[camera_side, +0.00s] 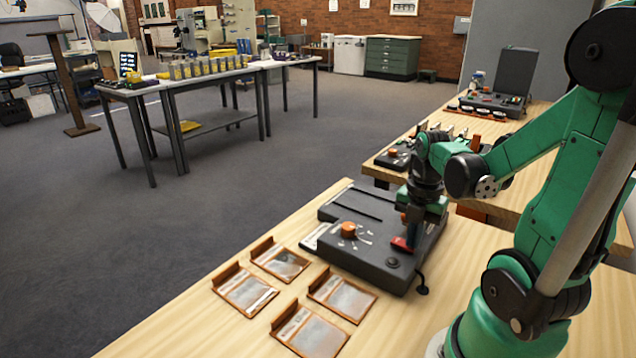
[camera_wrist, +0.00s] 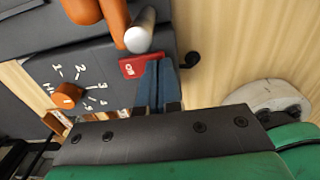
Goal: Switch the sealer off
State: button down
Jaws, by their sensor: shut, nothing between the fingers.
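The sealer (camera_side: 352,250) is a dark grey box on the near wooden table. An orange dial knob (camera_side: 348,229) with white numbers around it is on its top; the knob is at the left in the wrist view (camera_wrist: 67,95). The red switch (camera_side: 401,244) is near the sealer's right end and shows in the wrist view (camera_wrist: 138,66) with small white marking. My gripper (camera_side: 412,236) is shut and empty, pointing down. In the wrist view its blue fingertips (camera_wrist: 157,66) are right beside the switch, partly covering it. I cannot tell whether they touch it.
Several wood-framed clear sleeves (camera_side: 310,333) lie in front of the sealer. An orange part with a pale cylinder (camera_wrist: 139,38) is close to my fingertips. A second table (camera_side: 545,125) behind holds a dark open case (camera_side: 510,75) and small items.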

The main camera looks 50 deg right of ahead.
jog(key=shift+s+f, duration=0.1)
jog(key=shift+f, duration=0.05)
jog(key=shift+w+r, duration=0.35)
jog(key=shift+w, duration=0.4)
notch_tip(320, 180, up, 14)
jog(key=s, duration=0.3)
jog(key=shift+f, duration=0.15)
dwell(0.5)
